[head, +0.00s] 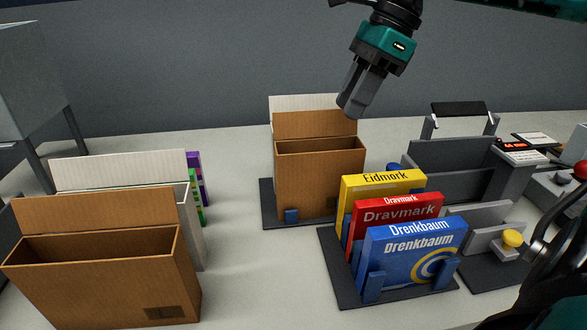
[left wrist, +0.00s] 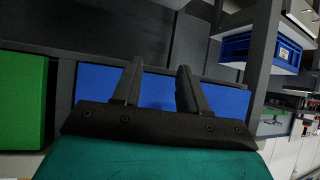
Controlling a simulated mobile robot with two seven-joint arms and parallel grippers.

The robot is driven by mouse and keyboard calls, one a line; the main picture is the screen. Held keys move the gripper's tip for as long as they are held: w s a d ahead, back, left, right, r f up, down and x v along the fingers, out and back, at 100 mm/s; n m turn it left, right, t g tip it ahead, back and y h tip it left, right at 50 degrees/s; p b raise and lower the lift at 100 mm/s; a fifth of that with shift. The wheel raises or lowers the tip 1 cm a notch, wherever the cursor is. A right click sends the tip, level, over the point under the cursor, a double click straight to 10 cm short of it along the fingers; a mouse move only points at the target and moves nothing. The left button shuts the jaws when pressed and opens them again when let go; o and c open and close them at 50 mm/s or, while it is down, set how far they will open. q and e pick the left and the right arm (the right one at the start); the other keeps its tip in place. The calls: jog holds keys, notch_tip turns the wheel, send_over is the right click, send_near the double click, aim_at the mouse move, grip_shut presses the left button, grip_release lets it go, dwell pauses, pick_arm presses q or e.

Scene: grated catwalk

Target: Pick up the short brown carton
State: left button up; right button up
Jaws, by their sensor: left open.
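A wide, low brown carton (head: 95,275) with an open top and raised back flap stands at the front left in the head view. A second brown carton (head: 318,180), open with a raised flap, stands upright in a dark holder at the middle. Which one is the short one is not certain; the front left one looks lower for its width. My right gripper (head: 352,104) hangs above the middle carton's right back corner; its finger gap cannot be made out. My left gripper (left wrist: 158,72) shows in the left wrist view, open and empty, with blue panels behind it.
White cartons (head: 190,215) stand behind the front left carton. Yellow (head: 385,185), red (head: 398,212) and blue (head: 412,252) boxes fill a dark rack at the right of centre. Grey equipment (head: 455,165) stands farther right.

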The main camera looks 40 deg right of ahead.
jog(key=shift+w, duration=0.2)
jog(key=b, duration=0.1)
send_near(309, 172)
jog(key=f, duration=0.2)
pick_arm(q)
jog(key=shift+w+d+f+b, duration=0.2)
jog(key=shift+d+f+b, duration=0.15)
jog(key=shift+d, duration=0.05)
pick_arm(e)
jog(key=x, duration=0.5)
jog(key=shift+w+a+f, duration=0.1)
jog(key=shift+f, duration=0.15)
pick_arm(q)
jog(key=shift+f+b, duration=0.4)
pick_arm(e)
jog(key=shift+f, duration=0.25)
pick_arm(q)
jog(key=shift+s+f, duration=0.1)
jog(key=shift+s, duration=0.05)
pick_arm(e)
grip_shut()
